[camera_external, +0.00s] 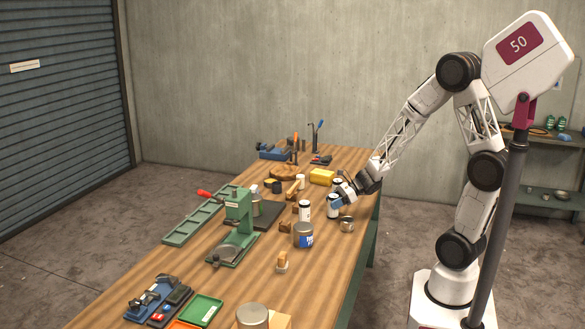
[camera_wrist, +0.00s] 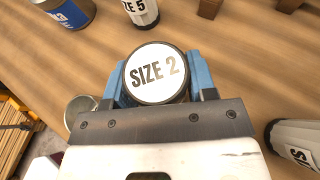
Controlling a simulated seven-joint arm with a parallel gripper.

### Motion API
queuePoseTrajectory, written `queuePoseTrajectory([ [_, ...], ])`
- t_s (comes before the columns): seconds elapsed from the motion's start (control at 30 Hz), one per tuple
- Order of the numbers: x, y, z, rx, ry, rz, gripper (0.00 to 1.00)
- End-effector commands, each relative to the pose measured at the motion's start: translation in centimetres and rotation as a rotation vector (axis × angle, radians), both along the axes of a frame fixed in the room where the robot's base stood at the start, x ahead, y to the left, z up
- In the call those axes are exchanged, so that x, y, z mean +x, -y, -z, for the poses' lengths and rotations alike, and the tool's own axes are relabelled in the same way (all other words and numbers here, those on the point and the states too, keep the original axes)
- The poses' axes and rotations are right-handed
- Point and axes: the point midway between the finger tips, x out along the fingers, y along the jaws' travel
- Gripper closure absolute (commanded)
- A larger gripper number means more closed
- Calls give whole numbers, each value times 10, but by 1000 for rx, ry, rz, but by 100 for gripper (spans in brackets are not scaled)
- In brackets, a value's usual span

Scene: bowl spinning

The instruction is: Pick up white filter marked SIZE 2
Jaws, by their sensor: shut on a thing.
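The white filter marked SIZE 2 (camera_wrist: 155,72) sits between the blue fingers of my gripper (camera_wrist: 162,85) in the wrist view, its label facing the camera. The fingers are shut on its two sides. In the external view my gripper (camera_external: 337,198) is at the right edge of the workbench, around the white filter (camera_external: 333,211). The filter looks upright. I cannot tell whether its base touches the bench top.
A filter marked SIZE 5 (camera_wrist: 142,10) and a blue-labelled can (camera_wrist: 68,12) stand beyond the gripper. Another white filter (camera_wrist: 296,145) is at right, and a small metal tin (camera_wrist: 80,108) is close at left. A green press (camera_external: 236,230) stands farther left on the wooden bench (camera_external: 185,265).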

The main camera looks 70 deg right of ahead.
Motion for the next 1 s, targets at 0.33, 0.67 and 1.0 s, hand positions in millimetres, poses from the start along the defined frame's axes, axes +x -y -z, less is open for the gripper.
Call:
queuePoseTrajectory([
  [0.33,0,0,-10,-2,2,-1,78],
  [0.67,0,0,-53,-3,3,0,78],
  [1.0,0,0,-94,-1,1,0,78],
])
